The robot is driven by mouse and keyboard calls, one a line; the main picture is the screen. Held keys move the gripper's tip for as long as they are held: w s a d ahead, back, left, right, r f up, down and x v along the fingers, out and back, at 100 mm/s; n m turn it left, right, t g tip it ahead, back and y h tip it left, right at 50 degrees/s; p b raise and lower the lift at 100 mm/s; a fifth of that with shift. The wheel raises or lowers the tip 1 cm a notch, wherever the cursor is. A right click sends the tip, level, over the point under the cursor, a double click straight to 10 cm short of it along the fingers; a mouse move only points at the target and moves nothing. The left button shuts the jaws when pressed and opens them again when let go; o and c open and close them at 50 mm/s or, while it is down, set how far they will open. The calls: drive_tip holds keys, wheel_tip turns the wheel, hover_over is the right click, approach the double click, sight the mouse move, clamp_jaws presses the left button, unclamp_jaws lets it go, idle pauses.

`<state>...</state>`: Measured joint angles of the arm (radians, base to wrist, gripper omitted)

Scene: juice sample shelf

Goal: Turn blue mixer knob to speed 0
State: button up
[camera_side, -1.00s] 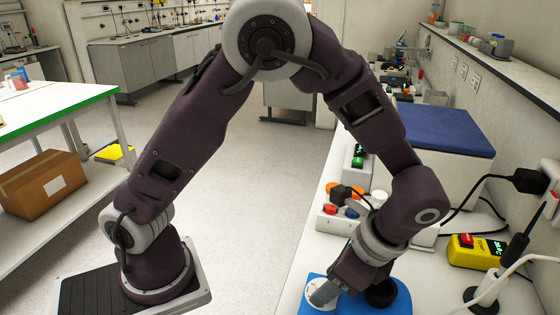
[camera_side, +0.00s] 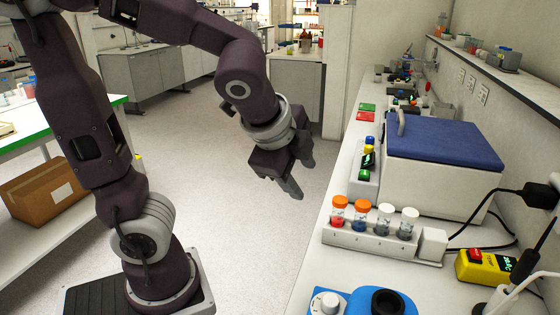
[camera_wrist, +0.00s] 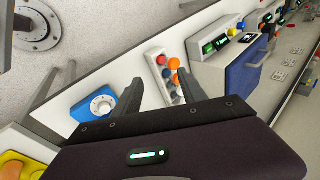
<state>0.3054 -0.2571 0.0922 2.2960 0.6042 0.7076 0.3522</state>
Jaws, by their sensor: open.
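The blue mixer (camera_side: 398,293) sits on the white bench at the bottom of the side view, partly cut off by the frame edge. Its round white knob (camera_side: 324,302) is at its left, and a black round holder is beside it. In the wrist view the blue mixer (camera_wrist: 84,111) and its knob (camera_wrist: 101,105) lie left of my fingers. The speed marks and knob setting are too small to read. My gripper (camera_side: 300,177) is open and empty, raised over the floor left of the bench, well away from the knob. It also shows in the wrist view (camera_wrist: 158,82).
A white rack (camera_side: 372,240) with several capped vials stands behind the mixer. A white box with a blue lid (camera_side: 445,140) is further back. A yellow device (camera_side: 482,266) and cables are at the right. The air around the knob is free.

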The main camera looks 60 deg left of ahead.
drive_tip(key=shift+s+a+r+t, duration=0.45)
drive_tip(key=shift+s+a+t, duration=0.2)
drive_tip(key=shift+s+t, duration=0.05)
drive_tip(key=shift+s+a+r+t, duration=0.45)
drive_tip(key=shift+s+a+t, duration=0.15)
drive_tip(key=shift+s+t, duration=0.1)
drive_tip(key=s+d+n+g+h, duration=0.3)
drive_tip(key=s+d+n, duration=0.3)
drive_tip(key=s+n, duration=0.3)
drive_tip(key=shift+d+f+n, duration=0.2)
drive_tip(key=shift+f+n, duration=0.1)
drive_tip(key=shift+n, duration=0.6)
